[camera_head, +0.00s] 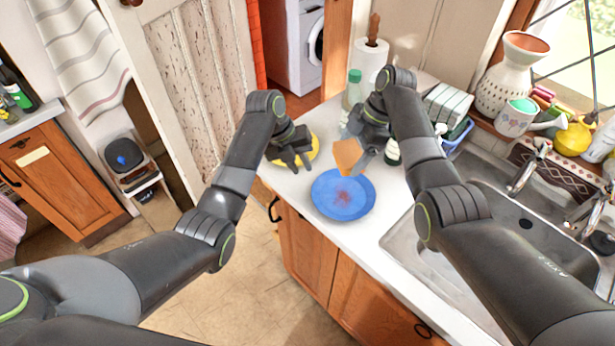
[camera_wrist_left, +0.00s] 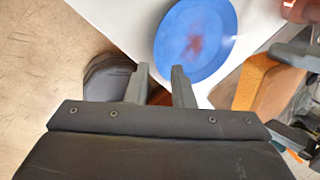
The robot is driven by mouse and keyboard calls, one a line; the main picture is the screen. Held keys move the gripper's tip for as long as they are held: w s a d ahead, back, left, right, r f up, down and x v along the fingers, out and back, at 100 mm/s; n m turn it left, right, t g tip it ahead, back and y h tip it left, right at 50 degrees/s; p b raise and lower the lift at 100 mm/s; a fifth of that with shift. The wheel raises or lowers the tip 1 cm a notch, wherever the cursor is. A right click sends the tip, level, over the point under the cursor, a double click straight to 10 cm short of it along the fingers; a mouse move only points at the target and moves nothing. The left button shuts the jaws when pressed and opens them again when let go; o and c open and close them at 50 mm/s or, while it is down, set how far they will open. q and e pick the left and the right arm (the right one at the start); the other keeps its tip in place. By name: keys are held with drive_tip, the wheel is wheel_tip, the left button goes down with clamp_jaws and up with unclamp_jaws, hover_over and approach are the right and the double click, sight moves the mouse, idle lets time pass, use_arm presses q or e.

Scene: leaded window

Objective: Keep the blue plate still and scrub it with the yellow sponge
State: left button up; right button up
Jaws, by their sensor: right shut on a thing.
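The blue plate (camera_head: 330,205) lies flat on the white counter near its front edge, with a reddish stain in its middle; it also shows in the left wrist view (camera_wrist_left: 183,62). My right gripper (camera_head: 361,157) is shut on the orange-yellow sponge (camera_head: 347,154), which is by the plate's far rim; I cannot tell whether it touches the plate. The sponge also shows in the left wrist view (camera_wrist_left: 277,94). My left gripper (camera_head: 297,166) is open and empty, to the left of the plate and apart from it. In the left wrist view its fingers (camera_wrist_left: 160,74) point toward the plate's rim.
A yellow round item (camera_head: 311,147) is partly hidden behind my left gripper. A green-capped bottle (camera_head: 353,90) and a paper towel roll (camera_head: 371,60) stand behind my right gripper. The sink (camera_head: 470,225) is right of the plate. The counter's front edge is close to the plate.

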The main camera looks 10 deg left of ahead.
use_arm(q)
drive_tip(key=x, duration=1)
drive_tip(key=shift+f, duration=0.1)
drive_tip(key=shift+c, duration=0.4)
clamp_jaws()
drive_tip(key=shift+f, duration=0.1)
idle(0.3)
use_arm(e)
wheel_tip(320, 180, down, 5)
drive_tip(key=m+t, duration=0.2)
drive_tip(key=m, duration=0.4)
drive_tip(key=m+t, duration=0.1)
drive_tip(key=m, duration=0.2)
approach(339, 194)
drive_tip(key=shift+x, duration=2.45)
